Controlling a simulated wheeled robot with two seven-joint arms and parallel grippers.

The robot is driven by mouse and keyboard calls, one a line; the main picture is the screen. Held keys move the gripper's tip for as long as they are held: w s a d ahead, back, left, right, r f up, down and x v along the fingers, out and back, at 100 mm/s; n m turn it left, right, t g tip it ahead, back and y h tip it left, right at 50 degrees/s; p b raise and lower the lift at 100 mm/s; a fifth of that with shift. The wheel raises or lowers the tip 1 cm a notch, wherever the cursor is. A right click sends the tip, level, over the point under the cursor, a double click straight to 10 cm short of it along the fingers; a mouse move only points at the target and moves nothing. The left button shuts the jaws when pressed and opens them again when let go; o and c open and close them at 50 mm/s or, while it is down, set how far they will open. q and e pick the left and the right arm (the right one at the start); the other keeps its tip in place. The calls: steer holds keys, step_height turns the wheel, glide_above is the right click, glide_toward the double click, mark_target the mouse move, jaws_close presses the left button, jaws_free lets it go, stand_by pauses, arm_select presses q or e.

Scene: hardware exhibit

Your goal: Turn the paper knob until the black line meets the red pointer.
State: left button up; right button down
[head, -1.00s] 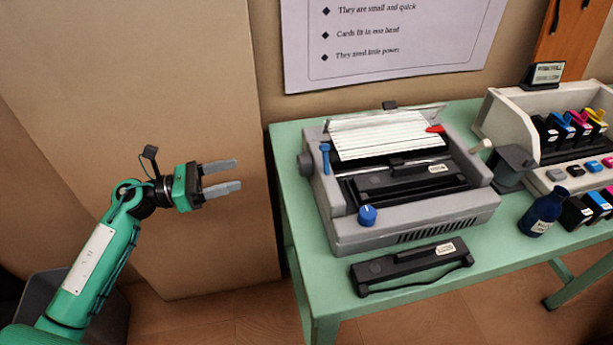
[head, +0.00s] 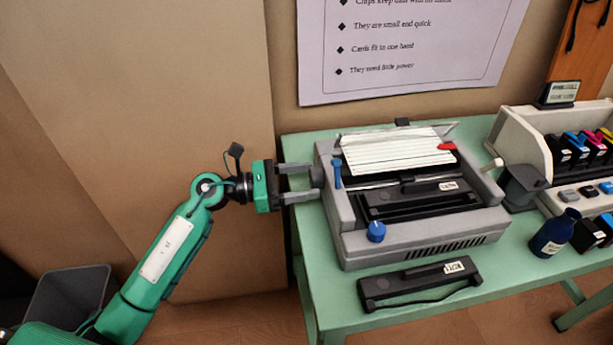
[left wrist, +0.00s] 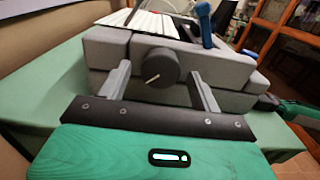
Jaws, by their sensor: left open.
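The paper knob (head: 317,176) is a dark grey round knob on the left side of the grey printer (head: 345,235). In the left wrist view the knob (left wrist: 157,68) faces me, with a pale mark slanting across its face. My left gripper (head: 308,182) is open, its fingers on either side of the knob; I cannot tell whether they touch it. The red pointer (head: 447,147) is at the right edge of the white lined paper (head: 395,151). I cannot make out a distinct black line on the paper.
A blue lever (head: 337,174) and a blue dial (head: 376,231) are on the printer. A black cartridge (head: 420,285) lies in front on the green table (head: 315,290). A dark blue bottle (head: 553,234) and an ink-cartridge stand (head: 520,130) are to the right.

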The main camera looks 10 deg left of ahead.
arm_select(q)
steer(key=shift+w+d, duration=0.15)
steer(key=shift+d, duration=0.3)
arm_select(e)
steer(key=shift+f, duration=0.15)
arm_select(q)
steer(key=shift+c, duration=0.3)
steer(key=c, duration=0.9)
steer(key=shift+c, duration=0.2)
